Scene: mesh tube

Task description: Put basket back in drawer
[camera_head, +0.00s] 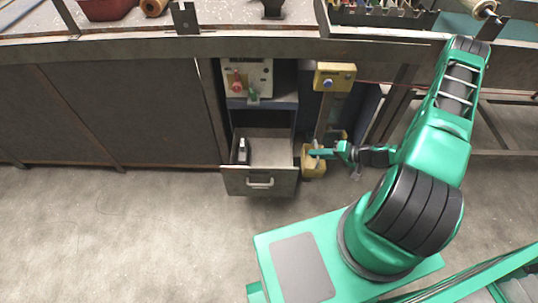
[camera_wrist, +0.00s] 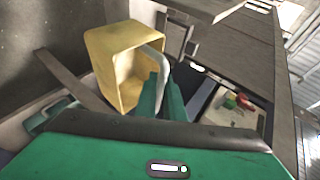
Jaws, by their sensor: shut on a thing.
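The small yellow basket (camera_head: 313,166) is just right of the open drawer in the head view. In the wrist view the basket (camera_wrist: 105,50) is a yellow open box with a pale curved handle. My gripper (camera_head: 314,153) reaches in from the right. In the wrist view my gripper (camera_wrist: 163,85) has its green fingers closed on the basket at its pale handle. The grey drawer (camera_head: 259,183) is pulled out of the bench, with a light handle on its front. A small dark and white item (camera_head: 242,150) lies at its left side; most of its floor is bare.
A yellow box on a post (camera_head: 335,77) stands behind the basket. A panel with red and green knobs (camera_head: 247,79) sits on a shelf above the drawer. The bench top (camera_head: 230,45) overhangs the drawer. The floor in front is clear.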

